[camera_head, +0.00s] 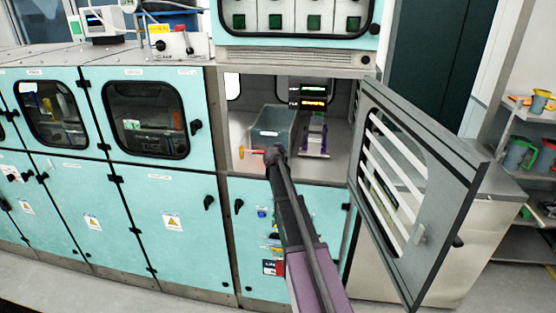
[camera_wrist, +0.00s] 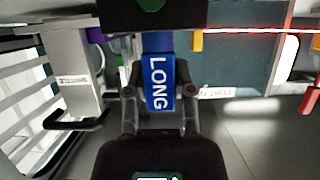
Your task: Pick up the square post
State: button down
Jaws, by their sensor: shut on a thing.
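My gripper (camera_head: 275,156) reaches into the open cabinet compartment in the head view. In the wrist view my gripper (camera_wrist: 160,95) has its two fingers closed on either side of a blue square-sided post (camera_wrist: 160,70) with "LONG" in white letters. The post's far end runs up out of clear sight under a dark shape at the top of the picture. In the head view the post cannot be made out behind my gripper. A grey-teal bin (camera_head: 268,127) stands just behind my gripper, and its labelled wall (camera_wrist: 245,70) shows right of the post in the wrist view.
The open louvred door (camera_head: 415,185) stands right of my arm. A rack with purple parts (camera_head: 315,138) is right of the bin; a grey block with a black handle (camera_wrist: 75,75) shows in the wrist view. A red-and-orange item (camera_head: 228,150) lies left. Bare floor shows at the compartment's left.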

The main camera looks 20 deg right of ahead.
jog(key=shift+r, duration=0.15)
notch_tip(320, 180, up, 2)
jog(key=shift+p, duration=1.2)
jog(key=shift+r+p, duration=0.8)
jog(key=shift+r, duration=0.05)
jog(key=s+d, duration=0.3)
jog(key=s, duration=0.4)
jog(key=s+d+r+p, duration=0.1)
jog(key=s+d, duration=0.2)
jog(key=s, duration=0.4)
jog(key=shift+s+d, duration=0.2)
jog(key=shift+s, duration=0.15)
jog(key=shift+f, duration=0.1)
